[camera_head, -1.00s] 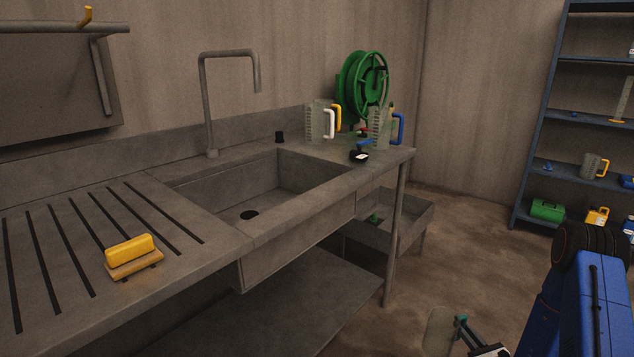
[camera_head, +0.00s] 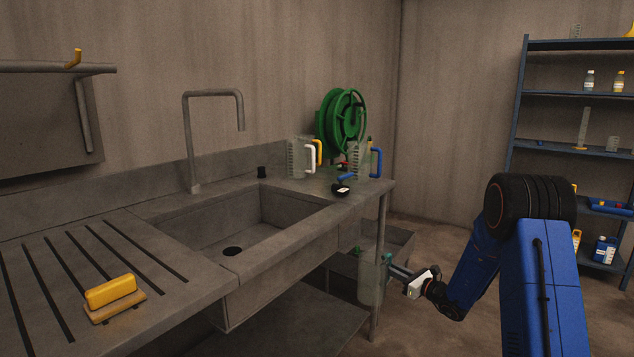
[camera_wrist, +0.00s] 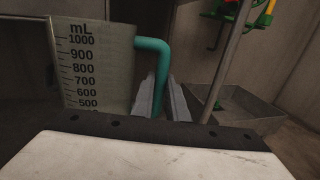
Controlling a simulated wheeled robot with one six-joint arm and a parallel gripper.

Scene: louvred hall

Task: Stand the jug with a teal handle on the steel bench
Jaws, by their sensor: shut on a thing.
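The jug with a teal handle (camera_head: 371,281) is a clear measuring jug, upright in the air beside the bench's right front leg and below the bench top. In the wrist view the jug (camera_wrist: 92,65) shows its mL scale, and its teal handle lies between my jaws. My gripper (camera_head: 398,272) is shut on that handle; its jaws also show in the wrist view (camera_wrist: 166,102). The steel bench (camera_head: 290,225) has a sink in its middle and a ribbed drainer at the left.
A yellow brush (camera_head: 112,292) lies on the drainer. A green hose reel (camera_head: 342,120) hangs behind. Blue shelves (camera_head: 519,110) stand at right.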

